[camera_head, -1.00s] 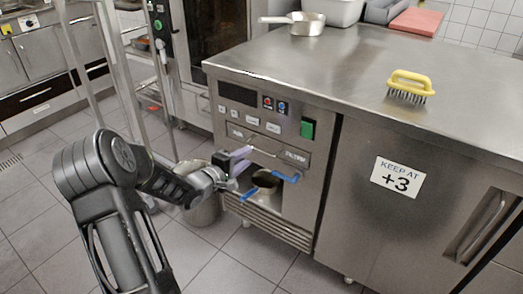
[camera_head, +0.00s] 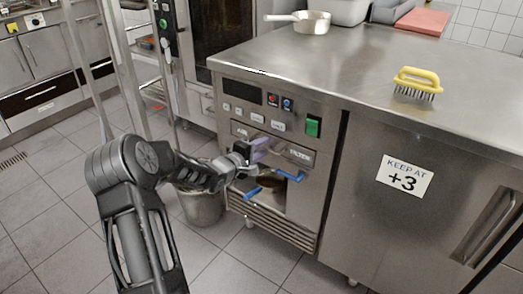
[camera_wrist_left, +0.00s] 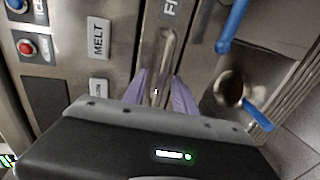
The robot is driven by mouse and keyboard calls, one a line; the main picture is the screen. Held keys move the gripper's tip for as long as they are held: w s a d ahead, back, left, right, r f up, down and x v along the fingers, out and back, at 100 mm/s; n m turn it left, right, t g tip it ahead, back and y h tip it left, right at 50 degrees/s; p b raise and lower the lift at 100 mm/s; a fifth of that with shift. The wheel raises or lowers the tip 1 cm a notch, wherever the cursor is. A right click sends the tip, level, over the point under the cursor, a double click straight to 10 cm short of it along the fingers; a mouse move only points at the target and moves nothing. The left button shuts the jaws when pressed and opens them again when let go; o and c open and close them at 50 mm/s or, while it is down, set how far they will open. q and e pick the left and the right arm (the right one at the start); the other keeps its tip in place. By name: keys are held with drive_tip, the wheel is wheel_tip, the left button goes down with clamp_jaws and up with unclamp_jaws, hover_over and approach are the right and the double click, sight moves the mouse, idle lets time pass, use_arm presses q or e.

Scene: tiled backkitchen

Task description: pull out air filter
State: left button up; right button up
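The air filter is a steel panel front (camera_head: 300,154) labelled FILTER on the machine's left part, below the buttons. Its curved bar handle (camera_head: 270,141) is partly hidden by my left gripper (camera_head: 262,150). In the left wrist view the handle (camera_wrist_left: 166,62) runs up the picture. My left gripper (camera_wrist_left: 160,88) has its two purple fingers spread apart, one on either side of the handle's line. I cannot tell whether either finger touches it. My right gripper is not in view.
Just below the panel, blue levers (camera_head: 289,175) stick out by a recess with a round metal part. They are close to my left gripper. A bucket (camera_head: 203,207) stands on the floor behind my left arm. The counter holds a yellow brush (camera_head: 417,82) and a pan (camera_head: 312,22).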

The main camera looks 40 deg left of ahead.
use_arm(q)
drive_tip(key=shift+c, duration=0.3)
clamp_jaws()
idle(1.1)
